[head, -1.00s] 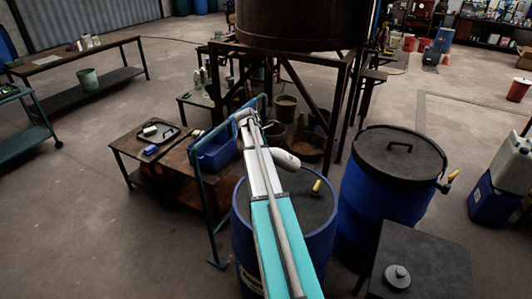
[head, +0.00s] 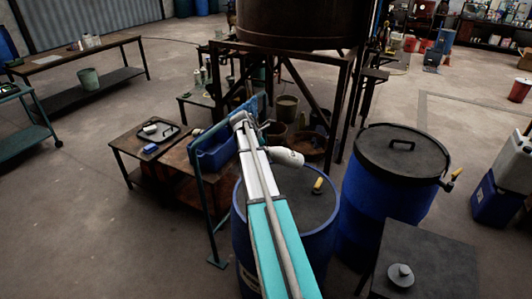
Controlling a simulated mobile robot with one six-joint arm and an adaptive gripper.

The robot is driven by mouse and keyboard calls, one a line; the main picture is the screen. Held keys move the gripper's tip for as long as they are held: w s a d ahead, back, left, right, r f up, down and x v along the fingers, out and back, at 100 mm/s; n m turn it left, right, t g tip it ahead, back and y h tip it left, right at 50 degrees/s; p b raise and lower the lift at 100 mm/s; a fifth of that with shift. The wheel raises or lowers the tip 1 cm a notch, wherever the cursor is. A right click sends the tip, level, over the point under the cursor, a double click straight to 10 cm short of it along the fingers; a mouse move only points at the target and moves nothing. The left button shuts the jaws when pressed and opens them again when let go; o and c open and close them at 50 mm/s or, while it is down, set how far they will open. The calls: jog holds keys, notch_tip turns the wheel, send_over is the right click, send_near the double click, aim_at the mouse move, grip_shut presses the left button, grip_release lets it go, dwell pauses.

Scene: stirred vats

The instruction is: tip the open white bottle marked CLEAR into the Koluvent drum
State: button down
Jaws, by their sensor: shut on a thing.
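A white bottle (head: 288,157) lies nearly on its side in the air, its right end a little lower, above the far rim of the nearer blue drum (head: 322,250). My gripper (head: 268,151) is shut on the bottle's left end and is mostly hidden by my arm. The bottle's marking and mouth cannot be made out, and no stream shows. The nearer drum has a dark top with a small yellow piece on it. A label low on its side is cut by my arm and cannot be read.
A second blue drum (head: 375,210) with a dark handled lid stands to the right. A dark box-like stand (head: 430,262) is at front right. A low table (head: 125,150) with a tray, a blue bin (head: 215,152) and a rail stand left. A big rusty vat (head: 290,22) rises behind.

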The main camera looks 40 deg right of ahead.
jog(key=shift+a+f+g+h+b, duration=0.1)
jog(key=shift+f+g+h+b, duration=0.2)
jog(key=shift+f+h+b, duration=1.2)
jog(key=shift+a+f+g+h+b, duration=0.1)
jog(key=shift+f+g+b, duration=0.5)
jog(key=shift+b, duration=1.9)
jog(key=shift+w+a+f+h+b, duration=0.1)
jog(key=shift+f+h+b, duration=0.7)
jog(key=shift+b, duration=1)
jog(key=shift+a+f+h+b, duration=0.15)
jog(key=shift+f+h+b, duration=0.25)
jog(key=shift+f+b, duration=1.1)
jog(key=shift+w+a+f+h+b, duration=0.1)
jog(key=shift+f+h+b, duration=0.55)
jog(key=shift+b, duration=1.4)
